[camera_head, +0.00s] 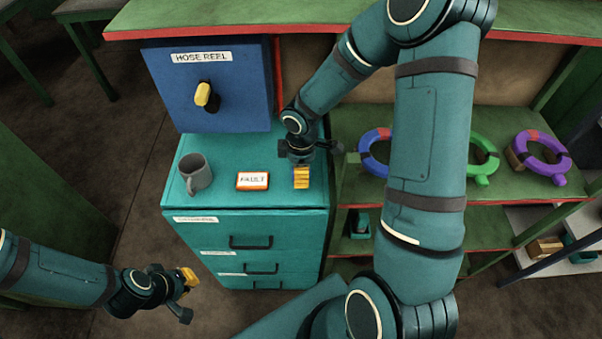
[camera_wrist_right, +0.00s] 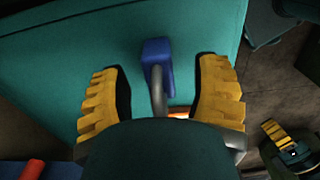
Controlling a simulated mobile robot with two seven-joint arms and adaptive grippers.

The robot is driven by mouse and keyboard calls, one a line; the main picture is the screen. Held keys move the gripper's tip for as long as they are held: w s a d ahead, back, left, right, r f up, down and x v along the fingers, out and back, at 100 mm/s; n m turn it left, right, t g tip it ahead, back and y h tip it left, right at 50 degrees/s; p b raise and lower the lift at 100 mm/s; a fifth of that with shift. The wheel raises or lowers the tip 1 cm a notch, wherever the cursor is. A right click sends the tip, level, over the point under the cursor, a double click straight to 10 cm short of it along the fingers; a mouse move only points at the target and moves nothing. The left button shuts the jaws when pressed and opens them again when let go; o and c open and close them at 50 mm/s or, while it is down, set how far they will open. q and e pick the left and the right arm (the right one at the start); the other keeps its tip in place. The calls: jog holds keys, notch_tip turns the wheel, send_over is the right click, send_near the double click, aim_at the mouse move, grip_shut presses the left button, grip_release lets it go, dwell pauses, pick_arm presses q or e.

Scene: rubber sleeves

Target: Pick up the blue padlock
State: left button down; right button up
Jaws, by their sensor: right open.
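The blue padlock (camera_wrist_right: 158,58) shows in the right wrist view, with its grey shackle towards my palm. It lies between the two yellow-padded fingers of my right gripper (camera_wrist_right: 160,85), with a gap on each side. In the head view my right gripper (camera_head: 301,178) is low over the teal cabinet top, and the padlock cannot be made out there. My left gripper (camera_head: 187,286) is at lower left, away from the cabinet. Its jaw opening is unclear.
On the teal cabinet (camera_head: 225,150) stand a grey mug (camera_head: 196,174) and an orange-edged FAULT sign (camera_head: 253,181), left of my right gripper. A blue hose reel box (camera_head: 207,90) stands behind. Shelves with coloured rings (camera_head: 543,153) are at right.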

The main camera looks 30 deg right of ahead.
jog(key=shift+f, duration=0.85)
jog(key=shift+o, duration=0.2)
grip_shut()
jog(key=shift+r, duration=0.15)
